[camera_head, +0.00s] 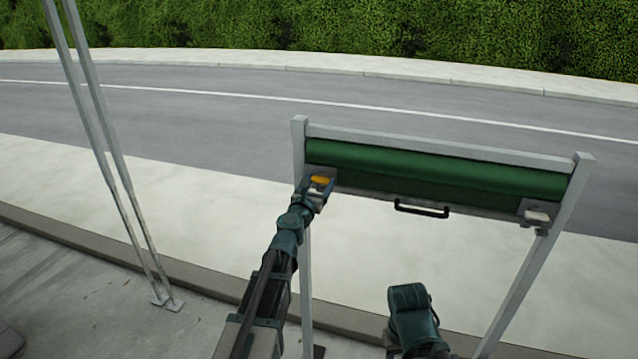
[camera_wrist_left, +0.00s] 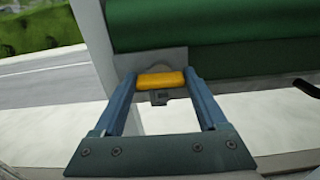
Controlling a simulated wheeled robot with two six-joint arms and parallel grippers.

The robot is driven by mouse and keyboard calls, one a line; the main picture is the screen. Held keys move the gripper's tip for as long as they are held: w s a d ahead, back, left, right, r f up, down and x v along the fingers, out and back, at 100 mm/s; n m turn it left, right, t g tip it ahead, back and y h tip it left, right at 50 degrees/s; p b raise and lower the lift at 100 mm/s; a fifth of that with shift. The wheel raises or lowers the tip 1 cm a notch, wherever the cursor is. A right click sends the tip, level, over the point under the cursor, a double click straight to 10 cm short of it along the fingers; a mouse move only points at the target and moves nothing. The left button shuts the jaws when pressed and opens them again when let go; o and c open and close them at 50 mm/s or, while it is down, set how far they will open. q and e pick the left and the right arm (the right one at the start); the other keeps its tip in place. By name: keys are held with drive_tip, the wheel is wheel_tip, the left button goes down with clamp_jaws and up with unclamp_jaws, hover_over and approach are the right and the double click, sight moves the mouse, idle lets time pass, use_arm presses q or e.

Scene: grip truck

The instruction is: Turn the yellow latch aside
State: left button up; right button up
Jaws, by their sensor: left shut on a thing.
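The yellow latch (camera_head: 320,180) sits at the lower left corner of the green roller panel (camera_head: 430,170), beside the left grey post. My left gripper (camera_head: 318,187) reaches up to it and is shut on it. In the left wrist view the yellow latch (camera_wrist_left: 160,80) lies crosswise between the two blue fingertips (camera_wrist_left: 158,82), with a grey plate behind it. My right arm shows at the bottom of the head view, but its gripper fingers cannot be made out.
A black handle (camera_head: 421,209) is on the panel's lower bar. A grey catch (camera_head: 536,217) is at its lower right corner. The right post (camera_head: 535,258) and a pair of slanted poles (camera_head: 118,170) at left are obstacles. Pavement and road lie beyond.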

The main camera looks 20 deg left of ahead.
use_arm(q)
drive_tip(key=shift+m, duration=0.3)
drive_tip(key=m, duration=0.8)
drive_tip(key=shift+d, duration=0.15)
drive_tip(key=m, duration=0.5)
drive_tip(key=shift+f, duration=0.1)
drive_tip(key=shift+s+f+m, duration=0.1)
drive_tip(key=shift+m, duration=2.1)
drive_tip(key=o, duration=1.3)
